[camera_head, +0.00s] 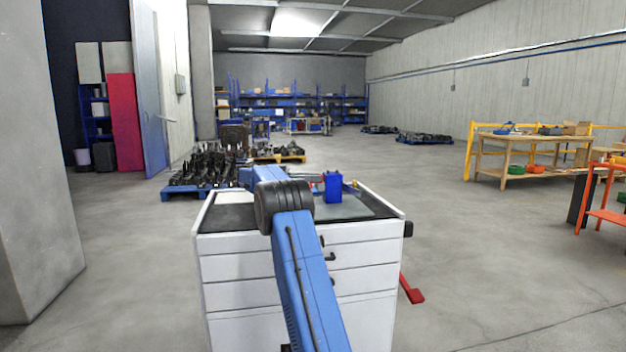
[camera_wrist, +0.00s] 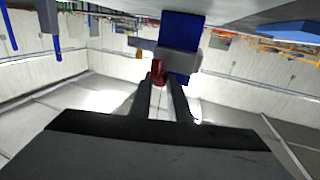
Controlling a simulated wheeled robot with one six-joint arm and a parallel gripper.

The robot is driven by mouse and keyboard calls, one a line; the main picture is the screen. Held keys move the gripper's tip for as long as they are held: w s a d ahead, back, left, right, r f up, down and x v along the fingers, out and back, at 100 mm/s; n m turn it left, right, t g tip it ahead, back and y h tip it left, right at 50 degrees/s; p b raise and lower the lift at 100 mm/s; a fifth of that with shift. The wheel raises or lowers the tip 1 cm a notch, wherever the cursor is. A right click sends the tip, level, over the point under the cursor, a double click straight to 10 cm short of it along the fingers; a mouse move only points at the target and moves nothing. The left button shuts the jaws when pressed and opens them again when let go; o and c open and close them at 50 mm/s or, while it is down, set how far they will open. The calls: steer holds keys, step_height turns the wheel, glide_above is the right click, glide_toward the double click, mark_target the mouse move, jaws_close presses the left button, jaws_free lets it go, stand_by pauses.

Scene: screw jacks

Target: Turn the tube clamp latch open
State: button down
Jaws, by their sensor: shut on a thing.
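The tube clamp shows in the wrist view as a grey body (camera_wrist: 180,63) in front of a blue block (camera_wrist: 182,30). Its small red latch (camera_wrist: 157,70) lies between the fingertips of my gripper (camera_wrist: 159,83). The gripper is shut on the latch, with black fingers on both sides of it. In the head view the blue block (camera_head: 333,188) stands upright on the workbench top. The latch's exact turn angle is hard to tell.
The white drawer cabinet (camera_head: 240,270) carries the dark worktop. A small yellow piece (camera_head: 354,183) sits right of the blue block. A blue pallet of dark parts (camera_head: 205,170) stands behind at left.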

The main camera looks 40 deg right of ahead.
steer(key=c, duration=1.7)
jaws_free()
steer(key=shift+o, duration=0.2)
steer(key=shift+r, duration=0.1)
step_height(320, 180, up, 10)
